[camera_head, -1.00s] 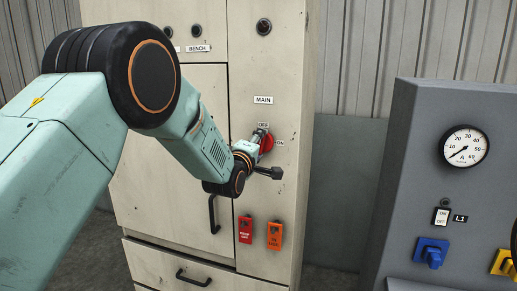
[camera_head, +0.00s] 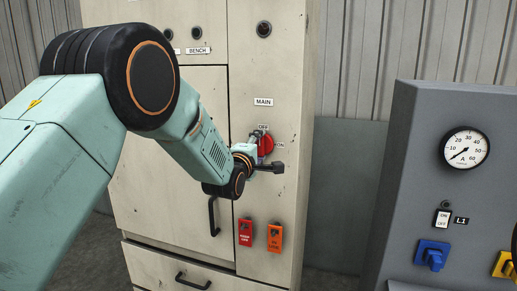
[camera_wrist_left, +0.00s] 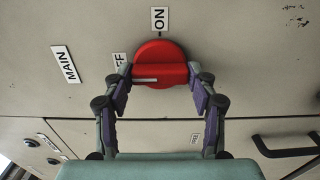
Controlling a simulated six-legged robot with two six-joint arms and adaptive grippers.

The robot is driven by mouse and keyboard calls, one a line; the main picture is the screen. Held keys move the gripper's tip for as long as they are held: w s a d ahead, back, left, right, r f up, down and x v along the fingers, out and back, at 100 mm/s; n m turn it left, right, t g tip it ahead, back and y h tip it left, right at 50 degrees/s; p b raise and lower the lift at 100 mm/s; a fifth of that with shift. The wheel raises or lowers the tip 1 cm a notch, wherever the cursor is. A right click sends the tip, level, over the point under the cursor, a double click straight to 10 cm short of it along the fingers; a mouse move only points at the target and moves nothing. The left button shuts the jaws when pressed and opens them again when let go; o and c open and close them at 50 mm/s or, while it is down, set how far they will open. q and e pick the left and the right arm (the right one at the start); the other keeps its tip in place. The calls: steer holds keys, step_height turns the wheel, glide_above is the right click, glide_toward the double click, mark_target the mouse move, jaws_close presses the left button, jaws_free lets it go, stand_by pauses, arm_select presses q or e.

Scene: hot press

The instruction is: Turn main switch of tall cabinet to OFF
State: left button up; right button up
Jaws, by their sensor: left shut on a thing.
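The main switch is a red round knob (camera_head: 267,146) on the tall cabinet (camera_head: 285,192), below the MAIN label (camera_head: 263,102). The OFF label (camera_head: 263,127) is above the knob and the ON label (camera_head: 280,145) to its right. My left gripper (camera_wrist_left: 160,72) is shut on the red knob, one finger on each side. In the left wrist view, the white mark (camera_wrist_left: 145,80) on the knob's bar points left, to the OFF side. The OFF label there (camera_wrist_left: 119,60) is partly hidden by a finger. My right gripper is not in view.
A black door handle (camera_head: 213,216) is to the left. A grey console (camera_head: 410,150) with a round gauge (camera_head: 465,148) stands at the right, with a gap between it and the cabinet.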

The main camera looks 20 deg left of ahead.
arm_select(q)
steer(key=o, duration=1.2)
steer(key=shift+c, duration=0.2)
steer(key=s, duration=1.2)
steer(key=shift+a, duration=0.2)
steer(key=shift+w, duration=0.1)
steer(key=shift+w+d, duration=0.15)
steer(key=shift+w, duration=2.85)
steer(key=shift+w+d, duration=0.1)
steer(key=shift+w, duration=2.9)
steer(key=shift+s, duration=0.15)
